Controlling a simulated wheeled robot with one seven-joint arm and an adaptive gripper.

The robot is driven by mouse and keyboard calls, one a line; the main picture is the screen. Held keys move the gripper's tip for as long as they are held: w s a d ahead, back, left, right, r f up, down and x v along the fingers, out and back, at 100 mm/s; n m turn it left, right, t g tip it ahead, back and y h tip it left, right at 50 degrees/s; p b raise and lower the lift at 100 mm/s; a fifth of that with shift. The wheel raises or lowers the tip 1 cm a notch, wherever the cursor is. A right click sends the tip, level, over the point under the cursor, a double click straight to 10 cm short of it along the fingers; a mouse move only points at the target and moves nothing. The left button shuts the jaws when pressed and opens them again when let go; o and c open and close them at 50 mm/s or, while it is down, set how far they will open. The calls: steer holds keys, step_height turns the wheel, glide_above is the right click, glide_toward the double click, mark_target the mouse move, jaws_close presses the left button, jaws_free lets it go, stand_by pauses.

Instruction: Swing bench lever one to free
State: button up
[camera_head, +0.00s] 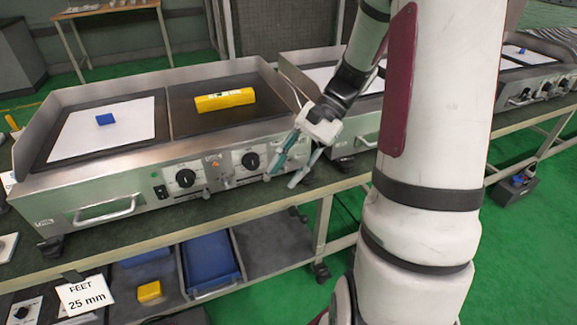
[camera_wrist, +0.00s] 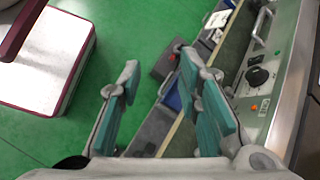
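My gripper (camera_head: 282,178) is open and empty in front of the right end of the near heating unit's front panel. Its two teal fingers stand apart in the wrist view (camera_wrist: 158,75), with nothing between them. The near heating unit (camera_head: 110,180) is a steel griddle on a bench. Its panel carries a left black knob (camera_head: 186,178), a right black knob (camera_head: 250,160) and an orange light (camera_head: 215,164). A black knob also shows in the wrist view (camera_wrist: 257,78), right of the fingers. I cannot tell which part is bench lever one.
More heating units stand along the bench to the right. A lower shelf holds a blue tray (camera_head: 211,262). Green floor (camera_wrist: 125,30) is open in front.

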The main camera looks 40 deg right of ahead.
steer(key=shift+f, duration=0.15)
steer(key=c, duration=0.5)
steer(key=a+f+n+g+h+b, duration=0.1)
steer(key=f+n+g, duration=0.1)
steer(key=f, duration=0.1)
steer(key=s+a+f+n+g+b, duration=0.1)
steer(key=f+n+g, duration=0.1)
steer(key=f, duration=0.1)
steer(key=s+a+f+n+g+h+b, duration=0.1)
steer(key=f+g, duration=0.2)
steer(key=f, duration=0.1)
steer(key=shift+s+n+h, duration=0.15)
steer(key=shift+n+h, duration=0.15)
steer(key=shift+n, duration=0.1)
jaws_close()
steer(key=n+t+h+b, duration=0.5)
steer(key=n+h+b, duration=0.3)
steer(key=n+h, duration=1.7)
glide_toward(301, 216)
steer(key=a+f, duration=0.3)
steer(key=a, duration=0.4)
steer(key=d+b, duration=0.3)
steer(key=d, duration=1.1)
steer(key=shift+s+r, duration=0.25)
steer(key=shift+s, duration=0.15)
